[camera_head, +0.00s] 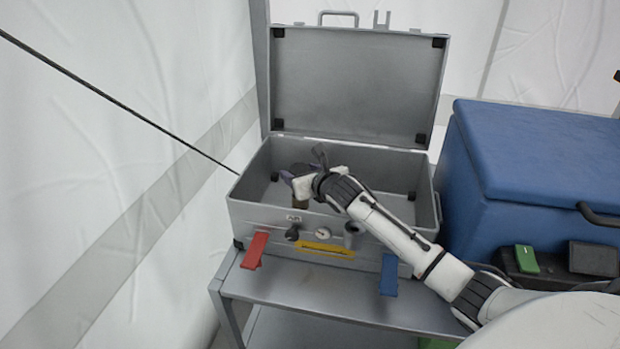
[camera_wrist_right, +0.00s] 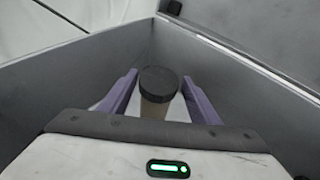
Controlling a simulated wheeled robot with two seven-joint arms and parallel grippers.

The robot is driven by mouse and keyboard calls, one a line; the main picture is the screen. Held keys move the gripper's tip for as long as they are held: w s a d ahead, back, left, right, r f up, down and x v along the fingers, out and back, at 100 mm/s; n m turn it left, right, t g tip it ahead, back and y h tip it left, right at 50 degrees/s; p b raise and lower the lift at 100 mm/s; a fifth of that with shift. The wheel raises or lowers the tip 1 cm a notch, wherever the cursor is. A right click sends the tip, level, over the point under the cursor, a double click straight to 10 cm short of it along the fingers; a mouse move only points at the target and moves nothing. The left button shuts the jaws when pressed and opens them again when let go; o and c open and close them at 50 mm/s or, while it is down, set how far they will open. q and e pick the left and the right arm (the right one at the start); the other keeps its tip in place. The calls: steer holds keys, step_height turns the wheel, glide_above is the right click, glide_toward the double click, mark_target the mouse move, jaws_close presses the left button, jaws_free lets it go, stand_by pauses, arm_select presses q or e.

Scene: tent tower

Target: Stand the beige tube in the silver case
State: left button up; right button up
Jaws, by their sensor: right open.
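The silver case (camera_head: 262,212) stands with its lid up on a grey metal table. My right gripper (camera_head: 291,173) reaches down inside the case, towards its left part. In the right wrist view, the beige tube (camera_wrist_right: 155,109) stands upright inside the case with a dark cap (camera_wrist_right: 159,80) on top. The open purple fingers of the right gripper (camera_wrist_right: 160,90) are on either side of the tube, with gaps visible. My left gripper is not in view.
The case walls surround the right gripper, and the raised lid (camera_head: 350,85) stands behind. A red latch (camera_head: 255,250) and a blue latch (camera_head: 389,275) hang at the front. A large blue box (camera_head: 540,150) stands close on the right.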

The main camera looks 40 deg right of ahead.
arm_select(q)
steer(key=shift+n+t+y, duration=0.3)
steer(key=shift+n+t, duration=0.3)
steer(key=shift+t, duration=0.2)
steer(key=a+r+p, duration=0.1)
steer(key=p, duration=0.1)
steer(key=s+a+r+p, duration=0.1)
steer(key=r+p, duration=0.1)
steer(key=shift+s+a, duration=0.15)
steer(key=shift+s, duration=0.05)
arm_select(e)
steer(key=v, duration=1.2)
steer(key=shift+r, duration=0.15)
